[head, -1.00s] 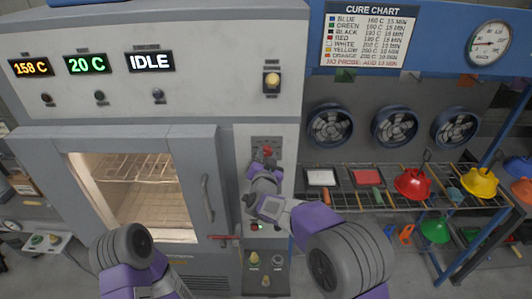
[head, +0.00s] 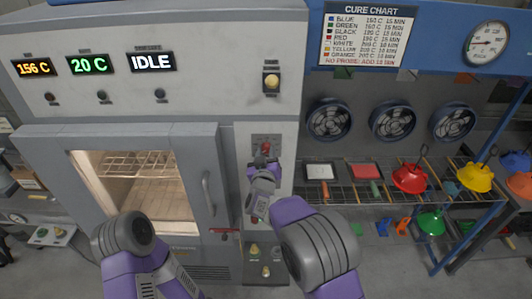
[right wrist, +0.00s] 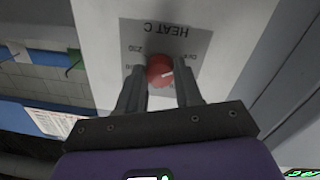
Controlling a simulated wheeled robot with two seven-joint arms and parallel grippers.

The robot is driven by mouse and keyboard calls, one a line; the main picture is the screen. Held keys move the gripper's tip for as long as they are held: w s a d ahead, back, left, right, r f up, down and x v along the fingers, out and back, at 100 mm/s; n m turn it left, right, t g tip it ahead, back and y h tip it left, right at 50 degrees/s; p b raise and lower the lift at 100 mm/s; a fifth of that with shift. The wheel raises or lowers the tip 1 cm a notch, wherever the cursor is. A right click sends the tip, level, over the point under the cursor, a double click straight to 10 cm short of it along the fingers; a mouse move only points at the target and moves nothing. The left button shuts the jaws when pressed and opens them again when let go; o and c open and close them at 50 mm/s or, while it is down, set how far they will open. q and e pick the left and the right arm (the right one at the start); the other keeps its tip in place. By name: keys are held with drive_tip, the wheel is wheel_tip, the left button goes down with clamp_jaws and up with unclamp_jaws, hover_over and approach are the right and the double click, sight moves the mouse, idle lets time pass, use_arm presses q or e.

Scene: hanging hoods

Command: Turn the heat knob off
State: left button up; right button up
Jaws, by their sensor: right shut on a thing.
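The red heat knob (head: 266,147) sits on the grey control panel right of the oven door. My right gripper (right wrist: 160,84) is shut on the knob, one finger on each side. In the head view the right gripper (head: 264,160) reaches up to the knob from below. My left arm shows at the lower left, but its gripper is not in view.
The oven door (head: 140,190) with its vertical handle (head: 208,192) is just left of the panel. Displays read 156 C (head: 34,68), 20 C and IDLE. A wire rack (head: 340,190) with trays and coloured hoods stands to the right.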

idle(0.4)
drive_tip(key=o, duration=1)
drive_tip(key=shift+o, duration=0.2)
drive_tip(key=shift+s, duration=0.1)
drive_tip(key=s+b, duration=0.1)
drive_tip(key=s, duration=0.6)
drive_tip(key=shift+s+a+b, duration=0.2)
drive_tip(key=shift+b, duration=0.1)
